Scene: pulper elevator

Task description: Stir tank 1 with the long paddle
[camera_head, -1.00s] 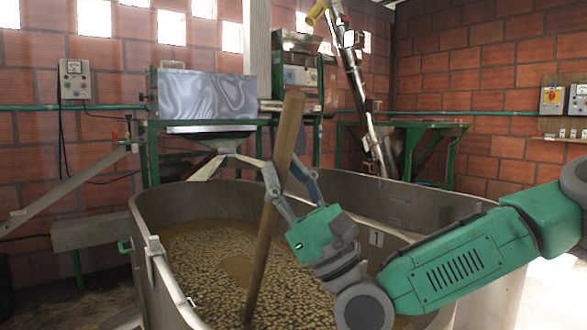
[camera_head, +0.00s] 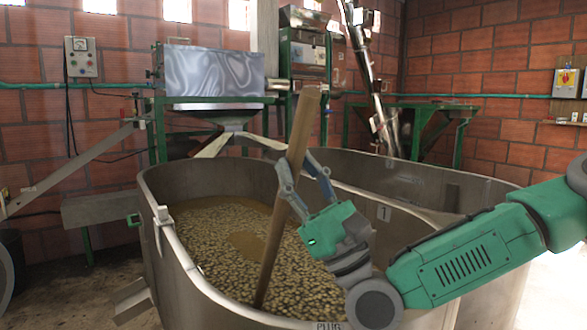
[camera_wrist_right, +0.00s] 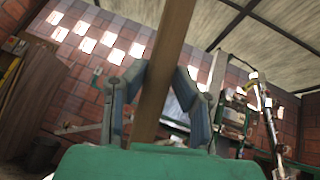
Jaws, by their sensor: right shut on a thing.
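The long wooden paddle (camera_head: 287,185) stands in tank 1 (camera_head: 165,262), leaning slightly to the right at its top. Its lower end is hidden in the mass of beans and brownish liquid (camera_head: 222,245). My right gripper (camera_head: 302,180) is shut on the paddle's upper part. In the right wrist view the paddle (camera_wrist_right: 168,60) runs up between the two fingers of my right gripper (camera_wrist_right: 160,85). My left gripper is not in view.
A second tank compartment (camera_head: 440,185) adjoins at the back right. A shiny metal hopper (camera_head: 210,75) on a green frame stands behind the tank, with a chute over its far rim. A slanted metal tube (camera_head: 365,75) rises behind. Brick walls enclose the room.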

